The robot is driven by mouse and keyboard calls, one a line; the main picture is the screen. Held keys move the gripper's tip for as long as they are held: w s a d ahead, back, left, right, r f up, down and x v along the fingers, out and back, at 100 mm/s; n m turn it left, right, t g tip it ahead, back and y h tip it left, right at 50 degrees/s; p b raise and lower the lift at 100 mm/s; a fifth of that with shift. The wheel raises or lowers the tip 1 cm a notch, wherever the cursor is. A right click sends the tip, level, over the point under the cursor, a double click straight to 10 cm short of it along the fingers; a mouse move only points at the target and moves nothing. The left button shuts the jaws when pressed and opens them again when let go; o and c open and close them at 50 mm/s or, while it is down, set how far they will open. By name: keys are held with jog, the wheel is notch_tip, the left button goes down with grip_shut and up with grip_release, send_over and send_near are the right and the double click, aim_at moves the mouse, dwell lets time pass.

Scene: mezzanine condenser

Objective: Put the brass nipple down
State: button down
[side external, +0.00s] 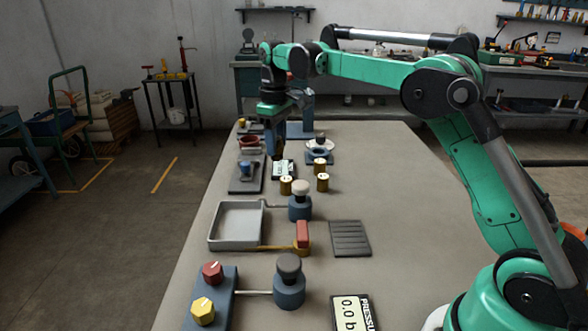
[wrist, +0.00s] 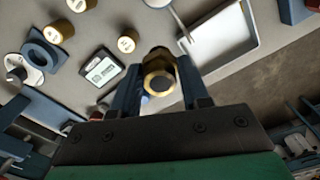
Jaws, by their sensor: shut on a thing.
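My gripper (wrist: 160,86) is shut on the brass nipple (wrist: 158,72), which sits between the two fingers in the wrist view with its round open end facing the camera. In the side external view my gripper (side external: 276,143) points down over the far left part of the table, near the small display. The nipple is too small and dark to make out there. I cannot tell from these frames how high it is above the table.
A small display (side external: 284,170), several brass cylinders (side external: 286,185) and a blue ring holder (side external: 319,157) crowd the table (side external: 400,190) around my gripper. A white tray (side external: 236,225) and a ribbed dark mat (side external: 350,238) lie nearer. The table's right side is mostly clear.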

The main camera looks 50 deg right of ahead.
jog(key=a+f+n, duration=0.2)
jog(key=a+f, duration=0.2)
jog(key=a, duration=0.7)
jog(key=f, duration=0.8)
jog(key=shift+w, duration=0.35)
jog(key=shift+f, duration=0.15)
jog(key=shift+c, duration=2.1)
grip_release()
